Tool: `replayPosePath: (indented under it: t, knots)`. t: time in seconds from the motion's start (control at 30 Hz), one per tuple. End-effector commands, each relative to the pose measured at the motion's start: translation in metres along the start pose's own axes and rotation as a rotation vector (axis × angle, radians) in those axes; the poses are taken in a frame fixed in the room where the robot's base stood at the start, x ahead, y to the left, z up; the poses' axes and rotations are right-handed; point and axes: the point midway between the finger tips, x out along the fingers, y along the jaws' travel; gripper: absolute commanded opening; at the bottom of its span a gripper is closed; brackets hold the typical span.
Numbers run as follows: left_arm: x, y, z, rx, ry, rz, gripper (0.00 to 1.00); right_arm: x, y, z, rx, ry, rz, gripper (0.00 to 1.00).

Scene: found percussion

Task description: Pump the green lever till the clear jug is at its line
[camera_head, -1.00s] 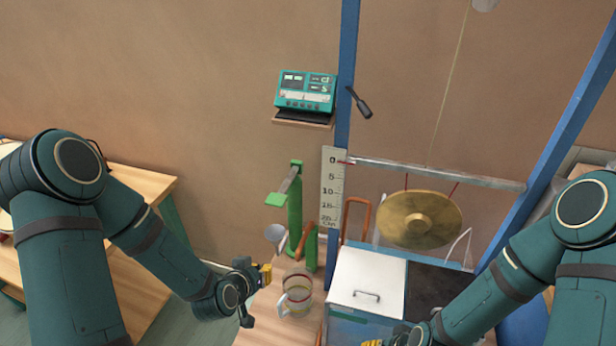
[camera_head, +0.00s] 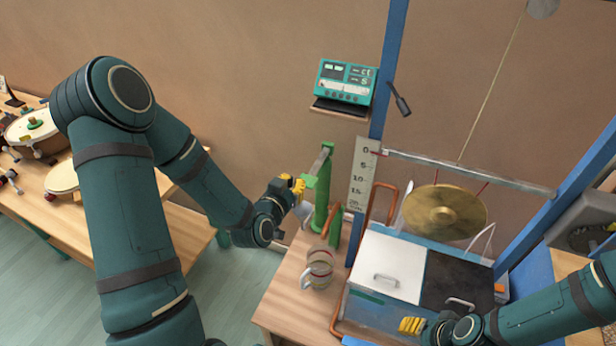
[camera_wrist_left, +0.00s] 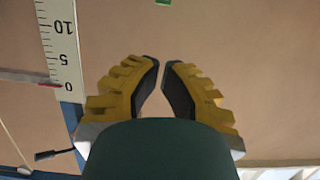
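The green lever (camera_head: 318,164) slopes down to the left from the top of its green stand (camera_head: 322,205), with a flat green pad at its lower end. My left gripper (camera_head: 299,185) is beside that pad; contact cannot be told. In the left wrist view its yellow fingers (camera_wrist_left: 161,68) are a narrow gap apart with nothing between them. A small green piece (camera_wrist_left: 163,2) shows at the top edge there. The clear jug (camera_head: 317,272) stands upright on the wooden bench; its liquid level is too small to read. My right gripper (camera_head: 412,326) is low, its opening unclear.
A measuring scale (camera_head: 362,175) and blue post (camera_head: 388,90) stand right of the lever. A gong (camera_head: 445,212) hangs above a tank with a white lid (camera_head: 388,262). A teal meter box (camera_head: 345,82) is on the wall. Drums stand on a table far left.

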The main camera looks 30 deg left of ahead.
Motion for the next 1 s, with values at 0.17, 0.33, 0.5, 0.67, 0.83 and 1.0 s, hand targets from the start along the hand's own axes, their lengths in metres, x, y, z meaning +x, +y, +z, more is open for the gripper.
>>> replayPosePath:
  t: [0.17, 0.33, 0.5, 0.67, 0.83, 1.0]
  knots:
    - [0.022, 0.001, -0.001, -0.002, 0.001, 0.001, 0.00, -0.004, -0.002, -0.001, 0.000, 0.000, -0.001, 0.47]
    - [0.055, 0.000, -0.001, -0.001, 0.001, 0.000, 0.00, -0.010, -0.003, -0.001, 0.000, 0.000, -0.001, 0.47]
    - [0.088, 0.001, -0.001, -0.003, 0.000, 0.000, 0.00, -0.014, -0.005, -0.002, -0.001, -0.001, -0.002, 0.47]
    - [0.101, 0.001, 0.017, -0.002, -0.005, 0.001, 0.00, -0.016, -0.005, -0.002, -0.001, -0.001, -0.002, 0.47]
    - [0.105, 0.000, 0.032, -0.002, -0.002, 0.000, 0.00, -0.017, -0.006, -0.002, -0.001, -0.001, -0.002, 0.47]
    - [0.106, 0.001, 0.038, -0.001, -0.001, 0.001, 0.00, -0.017, -0.006, -0.002, -0.002, -0.001, -0.002, 0.47]
